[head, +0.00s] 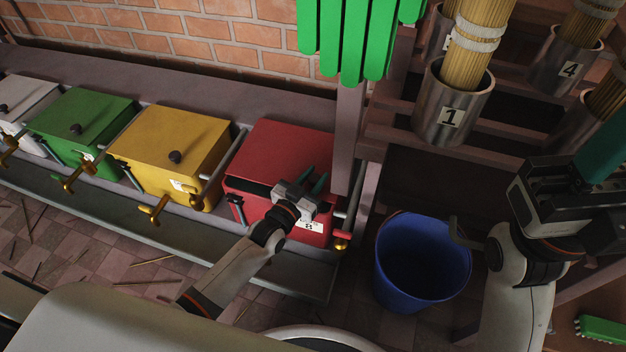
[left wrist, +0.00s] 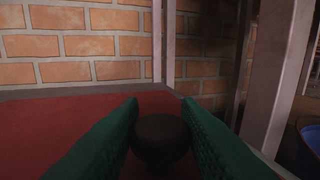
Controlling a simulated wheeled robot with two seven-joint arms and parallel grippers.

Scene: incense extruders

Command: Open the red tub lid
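The red tub (head: 275,150) stands at the right end of a row of tubs. Its red lid (head: 290,140) is raised slightly at the front, with a dark gap under its front left edge. My left gripper (head: 313,184) is at the lid's front. In the left wrist view its green fingers lie on both sides of the black lid knob (left wrist: 161,138) and appear to touch it. The knob is hidden in the head view. My right gripper (head: 575,180) is at the right edge, partly cut off, with a teal part showing; its fingertips are not clear.
A yellow tub (head: 180,135), a green tub (head: 85,115) and a white tub (head: 25,95) stand to the left. A blue bucket (head: 420,290) is right of the red tub. A rack post (head: 348,140) stands close beside the lid. Metal cups (head: 455,105) hold sticks above right.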

